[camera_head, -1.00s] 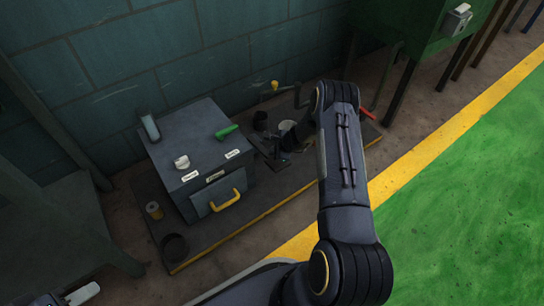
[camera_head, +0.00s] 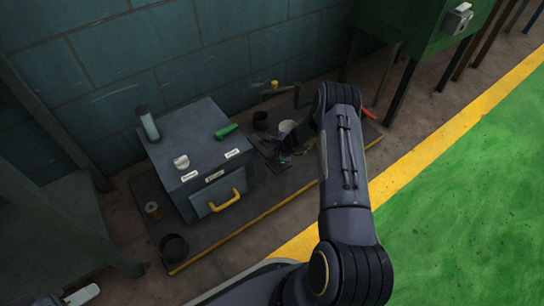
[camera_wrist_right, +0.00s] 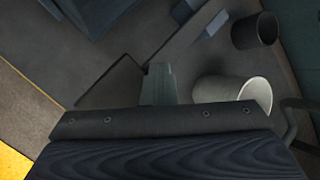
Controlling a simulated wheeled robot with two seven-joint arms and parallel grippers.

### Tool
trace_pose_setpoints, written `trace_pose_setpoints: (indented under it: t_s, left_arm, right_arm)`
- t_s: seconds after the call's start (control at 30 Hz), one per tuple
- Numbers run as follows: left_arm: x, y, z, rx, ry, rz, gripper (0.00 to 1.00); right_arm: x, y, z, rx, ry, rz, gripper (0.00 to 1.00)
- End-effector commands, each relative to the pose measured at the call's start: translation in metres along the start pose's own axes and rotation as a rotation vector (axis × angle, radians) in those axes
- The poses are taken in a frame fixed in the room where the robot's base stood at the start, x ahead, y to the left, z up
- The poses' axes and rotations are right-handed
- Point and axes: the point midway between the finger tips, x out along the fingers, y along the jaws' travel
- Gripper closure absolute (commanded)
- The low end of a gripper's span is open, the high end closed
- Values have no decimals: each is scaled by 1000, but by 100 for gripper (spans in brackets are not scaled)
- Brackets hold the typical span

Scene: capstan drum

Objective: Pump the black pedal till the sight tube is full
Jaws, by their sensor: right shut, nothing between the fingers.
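A dark flat plate, which looks like the black pedal (camera_head: 265,147), lies low to the right of the grey box (camera_head: 206,150). It also shows in the wrist view (camera_wrist_right: 108,82). My right gripper (camera_head: 283,158) points down beside it, shut and empty. In the wrist view the closed fingers (camera_wrist_right: 158,82) overlap the plate's right edge; I cannot tell whether they touch it. The sight tube (camera_head: 150,127) stands at the box's back left, pale with a dark top; its level is too small to read. My left gripper is not in view.
The box carries a green handle (camera_head: 226,131), a white knob (camera_head: 181,162) and a yellow front handle (camera_head: 225,201). A black cup (camera_wrist_right: 254,31) and a white cup (camera_wrist_right: 232,92) stand near my right gripper. Green floor is clear at right.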

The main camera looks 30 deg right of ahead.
Motion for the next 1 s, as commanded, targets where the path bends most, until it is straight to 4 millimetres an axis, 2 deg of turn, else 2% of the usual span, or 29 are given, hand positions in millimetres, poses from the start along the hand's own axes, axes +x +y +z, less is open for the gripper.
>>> trace_pose_setpoints:
  t_s: [1.0]
  left_arm:
    - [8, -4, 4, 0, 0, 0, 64]
  right_arm:
    - [9, 8, -9, 2, 5, 3, 100]
